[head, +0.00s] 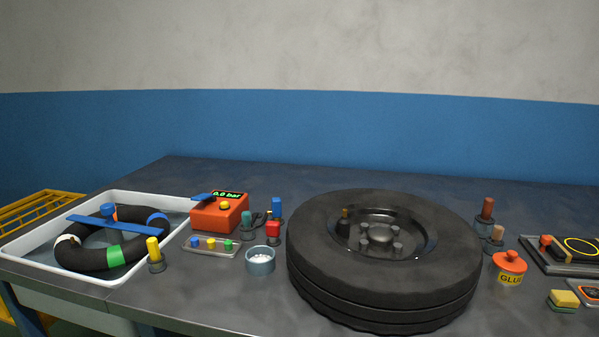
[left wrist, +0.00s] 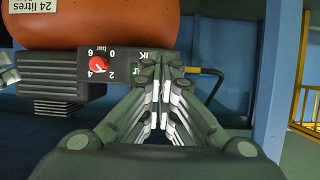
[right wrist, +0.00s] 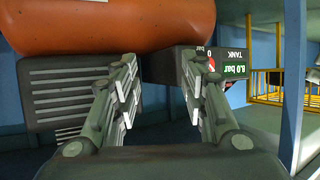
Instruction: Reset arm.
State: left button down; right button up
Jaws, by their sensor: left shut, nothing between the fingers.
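My left gripper (left wrist: 160,90) shows in the left wrist view with its fingers together and nothing between them. My right gripper (right wrist: 163,90) shows in the right wrist view with its fingers apart and empty. Both wrist views face an orange tank (left wrist: 120,22) with a dark panel bearing a red dial (left wrist: 98,64). The tank also shows in the right wrist view (right wrist: 110,28), beside a panel with a green 8.0 bar display (right wrist: 233,68). Neither gripper appears in the head view.
The workbench holds a large black tire (head: 385,280), a white water basin (head: 120,282) with a black tube (head: 75,257), an orange gauge box (head: 218,215), a small grey cup (head: 260,262) and an orange glue pot (head: 508,268). A yellow rack (head: 35,212) stands at left.

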pick_arm(q)
jog(key=s+a+f+g+y+p, duration=0.1)
jog(key=s+a+f+g+p, duration=0.2)
jog(key=s, duration=0.8)
jog(key=s+a+f+g+y+p, duration=0.1)
jog(key=s+a+f+g+p, duration=0.2)
jog(key=s, duration=0.8)
jog(key=s+a+f+g+y+p, duration=0.1)
jog(key=s+a+f+g+p, duration=0.2)
jog(key=s, duration=0.8)
jog(key=f+g+p, duration=0.1)
jog(key=g+p, duration=0.1)
jog(key=shift+s+a+n+g+p, duration=0.3)
jog(key=shift+s+a+g+p, duration=0.05)
jog(key=shift+a+g+p, duration=0.05)
pick_arm(e)
jog(key=s+d+f+g+h, duration=0.1)
jog(key=s+d+f+g, duration=0.2)
jog(key=s, duration=0.8)
jog(key=s+d+f+g+h, duration=0.1)
jog(key=s+d+f+g, duration=0.2)
jog(key=s, duration=0.8)
jog(key=s+d+f+g+h, duration=0.1)
jog(key=s+d+f+g, duration=0.2)
jog(key=s, duration=0.8)
jog(key=f+g, duration=0.1)
jog(key=g, duration=0.1)
jog(key=shift+s+d+m+g, duration=0.3)
jog(key=shift+s+d+g, duration=0.1)
